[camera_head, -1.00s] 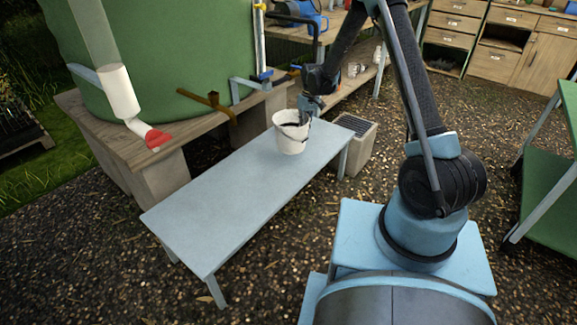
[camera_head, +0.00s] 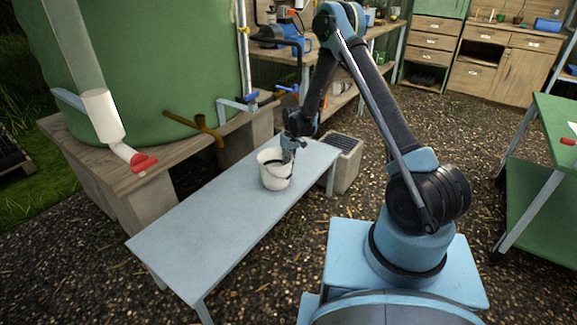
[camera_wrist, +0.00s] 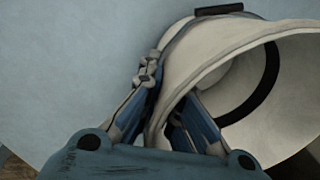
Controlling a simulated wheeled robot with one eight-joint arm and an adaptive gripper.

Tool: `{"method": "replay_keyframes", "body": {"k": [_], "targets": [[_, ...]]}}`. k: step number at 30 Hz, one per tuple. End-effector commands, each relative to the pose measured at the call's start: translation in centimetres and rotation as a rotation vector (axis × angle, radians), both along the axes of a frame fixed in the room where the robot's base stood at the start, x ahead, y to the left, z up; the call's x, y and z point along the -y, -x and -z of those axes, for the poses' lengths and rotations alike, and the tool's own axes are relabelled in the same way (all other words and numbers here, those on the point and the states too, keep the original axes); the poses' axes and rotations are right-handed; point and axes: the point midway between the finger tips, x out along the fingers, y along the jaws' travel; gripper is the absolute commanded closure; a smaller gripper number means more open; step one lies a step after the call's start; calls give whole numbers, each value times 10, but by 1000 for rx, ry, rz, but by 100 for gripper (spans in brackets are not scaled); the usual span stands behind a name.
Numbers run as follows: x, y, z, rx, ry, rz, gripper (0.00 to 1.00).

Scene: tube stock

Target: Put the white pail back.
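The white pail (camera_head: 273,174) is at the pale blue bench (camera_head: 215,225), over its right half, with its dark handle hanging at the side. I cannot tell whether its base touches the bench top. My gripper (camera_head: 289,150) is at the right back part of the pail's rim. In the wrist view my gripper (camera_wrist: 170,88) has one finger outside the wall and one inside the mouth, shut on the rim of the pail (camera_wrist: 212,55). The pail's lower part is out of that view.
A large green tank (camera_head: 150,70) on a wooden stand (camera_head: 75,150) is behind the bench, with a red-tipped pipe (camera_head: 142,162) jutting forward. A grey block (camera_head: 343,165) stands by the bench's right end. A green table (camera_head: 555,125) is at the right. The bench's left half is clear.

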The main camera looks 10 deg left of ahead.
Motion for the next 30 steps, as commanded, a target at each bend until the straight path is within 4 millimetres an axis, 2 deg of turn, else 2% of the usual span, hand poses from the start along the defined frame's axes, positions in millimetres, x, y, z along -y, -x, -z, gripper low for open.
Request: {"method": "replay_keyframes", "body": {"k": [3, 12, 15, 26, 30], "targets": [[0, 0, 7, 0, 0, 0, 100], [0, 0, 9, 0, 0, 0, 100], [0, 0, 8, 0, 0, 0, 76], [0, 0, 7, 0, 0, 0, 75], [1, 0, -1, 0, 0, 0, 75]]}}
